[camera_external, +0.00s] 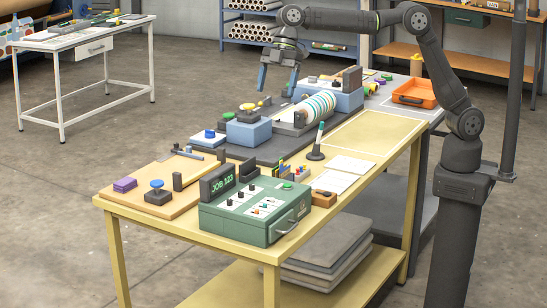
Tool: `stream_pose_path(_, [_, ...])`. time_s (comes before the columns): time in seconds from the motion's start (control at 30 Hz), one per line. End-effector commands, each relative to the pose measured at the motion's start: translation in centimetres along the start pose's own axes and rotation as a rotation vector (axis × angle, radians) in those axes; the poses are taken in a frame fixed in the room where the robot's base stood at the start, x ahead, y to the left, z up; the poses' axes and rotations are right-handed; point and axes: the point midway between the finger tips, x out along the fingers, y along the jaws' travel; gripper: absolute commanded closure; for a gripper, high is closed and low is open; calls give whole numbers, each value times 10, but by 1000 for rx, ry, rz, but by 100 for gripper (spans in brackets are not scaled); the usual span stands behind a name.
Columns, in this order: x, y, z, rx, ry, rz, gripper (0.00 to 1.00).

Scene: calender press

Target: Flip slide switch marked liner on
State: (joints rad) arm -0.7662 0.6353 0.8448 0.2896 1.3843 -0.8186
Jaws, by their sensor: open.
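My gripper (277,82) points down with its two blue fingers apart and empty. It hangs above the far left side of the yellow workbench (118,202), near the press. No slide switch marked liner can be made out; labels on the devices are too small to read. A green control box (233,225) stands at the bench's near end, with small black controls on white panels and a green button (288,185) on top. My gripper is well away from this box.
A striped roller (318,106) lies between blue blocks (250,132) on a dark base. A wooden board with a blue knob (157,185) lies at the near left. A dark upright tool (317,152) stands mid-bench. An orange tray (414,93) sits at the far right.

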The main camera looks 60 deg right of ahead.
Motion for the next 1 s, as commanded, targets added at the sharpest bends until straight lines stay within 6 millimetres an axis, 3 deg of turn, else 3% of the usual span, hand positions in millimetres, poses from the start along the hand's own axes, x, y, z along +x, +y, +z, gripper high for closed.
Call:
stream_pose_path(0.03, [0,0,0,0,0,0,29])
stream_pose_path(0.27, [2,-1,0,3,-4,4,75])
stream_pose_path(0.4, [24,-12,-3,33,-39,42,100])
stream_pose_path(0.57, [74,-43,-8,93,-106,165,100])
stream_pose_path(0.8, [146,-110,-18,97,-97,387,100])
stream_pose_path(1.0, [183,-164,-26,43,-17,472,100])
